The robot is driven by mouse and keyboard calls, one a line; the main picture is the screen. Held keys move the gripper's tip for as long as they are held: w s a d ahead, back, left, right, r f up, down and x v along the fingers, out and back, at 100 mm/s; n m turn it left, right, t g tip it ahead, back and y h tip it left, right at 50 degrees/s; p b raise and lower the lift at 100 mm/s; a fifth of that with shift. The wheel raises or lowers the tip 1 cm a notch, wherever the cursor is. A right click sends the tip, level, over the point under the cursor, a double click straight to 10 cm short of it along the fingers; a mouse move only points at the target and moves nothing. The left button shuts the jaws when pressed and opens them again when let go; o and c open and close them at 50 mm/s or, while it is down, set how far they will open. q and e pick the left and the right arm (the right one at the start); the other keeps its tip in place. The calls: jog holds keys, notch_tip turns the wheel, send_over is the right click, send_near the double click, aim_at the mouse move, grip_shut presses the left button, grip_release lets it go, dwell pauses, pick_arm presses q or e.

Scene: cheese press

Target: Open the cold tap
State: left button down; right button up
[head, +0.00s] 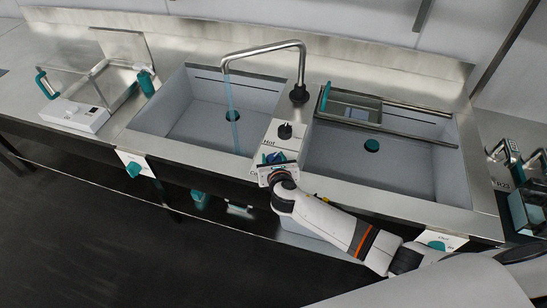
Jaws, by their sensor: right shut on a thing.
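My right gripper (273,165) reaches in from the lower right to the tap panel (262,139) between the two basins. It is shut on the cold tap knob (271,157), of which only a bluish part shows between the fingers. The "Cold" label is mostly hidden by the gripper. The dark hot tap knob (285,131) stands just behind, clear of the gripper. A thin blue stream of water (231,100) falls from the curved spout (262,50) into the left basin. My left gripper is not in view.
The right basin (415,155) has a rack with a teal-handled tray (350,104) across its back. A wire frame device with teal handles (85,110) stands on the left counter. Teal knobs (134,169) sit on the counter front. Metal devices (507,155) stand at far right.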

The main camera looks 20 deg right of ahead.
jog(key=m+g+h, duration=0.1)
jog(key=m+h, duration=0.2)
jog(key=h, duration=0.1)
jog(key=shift+a+m, duration=0.1)
jog(key=shift+m, duration=0.3)
jog(key=m+g+h, duration=0.3)
jog(key=shift+m+h, duration=0.3)
jog(key=m+g+h+b, duration=0.2)
jog(key=m+g, duration=0.1)
jog(key=shift+f+m+h+b, duration=0.2)
jog(key=shift+m+h+b, duration=0.1)
jog(key=shift+b, duration=0.05)
jog(key=shift+r+m+g+h+b, duration=0.15)
jog(key=shift+m+g+h+b, duration=0.45)
jog(key=shift+m+g+b, duration=1.25)
jog(key=o, duration=1)
jog(key=shift+r, duration=0.1)
